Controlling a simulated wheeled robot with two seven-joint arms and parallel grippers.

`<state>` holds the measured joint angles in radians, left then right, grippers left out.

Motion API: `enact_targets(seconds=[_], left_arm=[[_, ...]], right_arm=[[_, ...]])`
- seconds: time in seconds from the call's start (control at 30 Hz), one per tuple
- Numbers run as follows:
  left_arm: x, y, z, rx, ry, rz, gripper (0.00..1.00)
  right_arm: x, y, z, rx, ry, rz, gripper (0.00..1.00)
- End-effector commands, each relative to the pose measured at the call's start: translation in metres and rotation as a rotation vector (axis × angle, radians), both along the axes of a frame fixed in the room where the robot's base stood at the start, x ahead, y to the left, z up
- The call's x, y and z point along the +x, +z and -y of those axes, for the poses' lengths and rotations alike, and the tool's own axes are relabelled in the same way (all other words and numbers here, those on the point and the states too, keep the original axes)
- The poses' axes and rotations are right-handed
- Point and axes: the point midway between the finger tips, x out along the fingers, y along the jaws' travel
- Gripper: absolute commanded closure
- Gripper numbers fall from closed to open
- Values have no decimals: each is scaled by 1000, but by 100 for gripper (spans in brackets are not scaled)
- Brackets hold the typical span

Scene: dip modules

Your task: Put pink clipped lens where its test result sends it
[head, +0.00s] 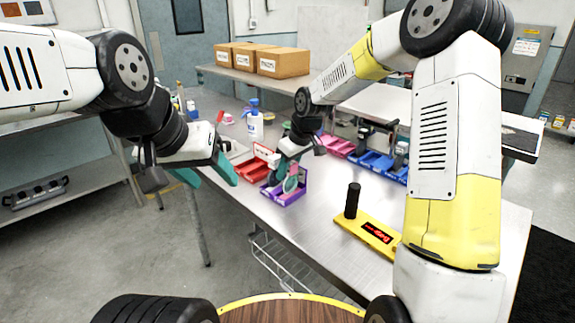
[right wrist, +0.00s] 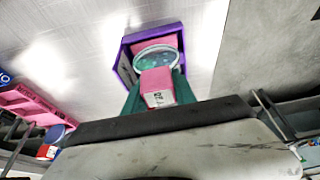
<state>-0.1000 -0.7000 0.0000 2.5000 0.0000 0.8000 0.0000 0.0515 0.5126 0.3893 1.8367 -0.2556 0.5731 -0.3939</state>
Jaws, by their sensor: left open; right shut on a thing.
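The pink clipped lens (head: 291,184) is a round clear lens with a pink clip block. My right gripper (head: 289,176) is shut on the clip, and the block shows between its teal fingers in the right wrist view (right wrist: 157,90). The lens is at the open purple bin (head: 286,198), overlapping its inside in both views; whether it touches the floor of the bin I cannot tell. A yellow tester (head: 368,234) with a black post shows red text too small to read. My left gripper (head: 209,180) is open and empty, left of the table edge.
A red bin (head: 250,172) stands left of the purple one. A pink bin (head: 338,147) and blue bins (head: 378,163) stand further back right. A spray bottle (head: 255,126) is behind. Boxes (head: 283,63) sit on a back shelf. The table front is clear between purple bin and tester.

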Motion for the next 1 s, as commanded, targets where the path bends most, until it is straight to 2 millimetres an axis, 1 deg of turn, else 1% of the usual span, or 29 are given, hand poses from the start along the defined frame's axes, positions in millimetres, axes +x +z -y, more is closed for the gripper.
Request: enact_targets(seconds=[0.03,0.23,0.37,0.4,0.47,0.5,0.83,0.93,1.0], left_arm=[[0,0,0,0,0,0,43],[0,0,0,0,0,0,43],[0,0,0,0,0,0,43],[0,0,0,0,0,0,43],[0,0,0,0,0,0,43],[0,0,0,0,0,0,43],[0,0,0,0,0,0,43],[0,0,0,0,0,0,43],[0,0,0,0,0,0,43]], right_arm=[[0,-3,0,1,0,1,100],[0,-2,-1,1,0,2,100],[0,-6,-1,1,0,1,100],[0,-5,-1,1,0,2,60],[0,-5,-1,1,0,2,48],[0,-5,-1,1,0,2,46],[0,-2,-1,2,0,3,46],[-2,7,2,1,-2,4,46],[-4,18,5,2,-3,6,46]])
